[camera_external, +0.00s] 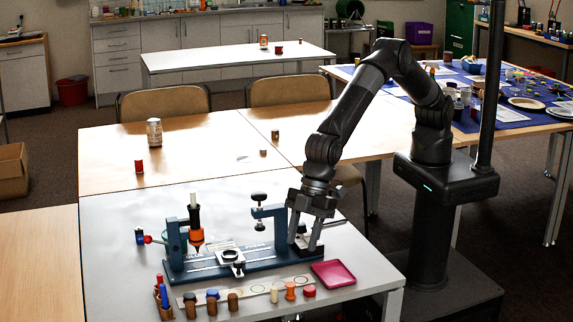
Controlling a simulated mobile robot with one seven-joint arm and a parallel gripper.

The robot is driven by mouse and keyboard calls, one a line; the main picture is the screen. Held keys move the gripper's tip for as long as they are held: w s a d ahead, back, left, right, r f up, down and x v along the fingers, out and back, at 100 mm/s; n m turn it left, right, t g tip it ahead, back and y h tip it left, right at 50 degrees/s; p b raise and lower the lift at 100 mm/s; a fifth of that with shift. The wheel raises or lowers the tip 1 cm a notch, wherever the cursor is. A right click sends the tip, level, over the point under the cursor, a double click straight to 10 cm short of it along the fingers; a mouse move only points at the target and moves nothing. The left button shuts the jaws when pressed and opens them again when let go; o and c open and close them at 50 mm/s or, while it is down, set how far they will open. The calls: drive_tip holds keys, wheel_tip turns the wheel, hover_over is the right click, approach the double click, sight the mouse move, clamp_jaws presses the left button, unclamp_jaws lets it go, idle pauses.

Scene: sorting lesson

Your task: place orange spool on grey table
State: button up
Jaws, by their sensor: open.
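The orange spool (290,291) stands upright near the front right of the grey table (350,240), at the right part of a pale strip with printed circles (257,287). A small cream peg (274,295) is just left of it and a red piece (309,291) just right. My gripper (304,245) is open and points down over the right end of the blue clamp fixture (205,267), behind and above the spool. The fingers are apart from the spool. Whether anything lies between the fingers is hard to tell against the dark fixture part.
A magenta tray (333,273) lies right of the spool. Several brown pieces (233,301) stand along the strip's left. An upright clamp post (259,213) and an orange-black tool (195,228) rise from the fixture. The grey table's back left and right side have free room.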

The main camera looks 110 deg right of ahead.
drive_tip(key=s+d+r+m, duration=0.1)
drive_tip(key=s+d+r, duration=0.3)
drive_tip(key=d+r, duration=0.45)
drive_tip(key=s+d+r+m+t+h, duration=0.1)
drive_tip(key=s+d+r, duration=0.3)
drive_tip(key=d+r, duration=0.45)
drive_tip(key=s+d+r+m, duration=0.1)
drive_tip(key=s+d+r, duration=0.5)
drive_tip(key=d, duration=0.4)
drive_tip(key=s+d+m, duration=0.1)
drive_tip(key=s+d, duration=0.4)
drive_tip(key=s, duration=0.4)
drive_tip(key=s+d+m+h, duration=0.1)
drive_tip(key=s+d, duration=0.5)
drive_tip(key=s, duration=0.4)
drive_tip(key=s+d+m, duration=0.1)
drive_tip(key=s+d, duration=0.5)
drive_tip(key=s, duration=0.3)
drive_tip(key=shift+s+r+m+t+h, duration=0.25)
drive_tip(key=shift+r+m+t+h, duration=0.05)
drive_tip(key=shift+r+m+t, duration=0.1)
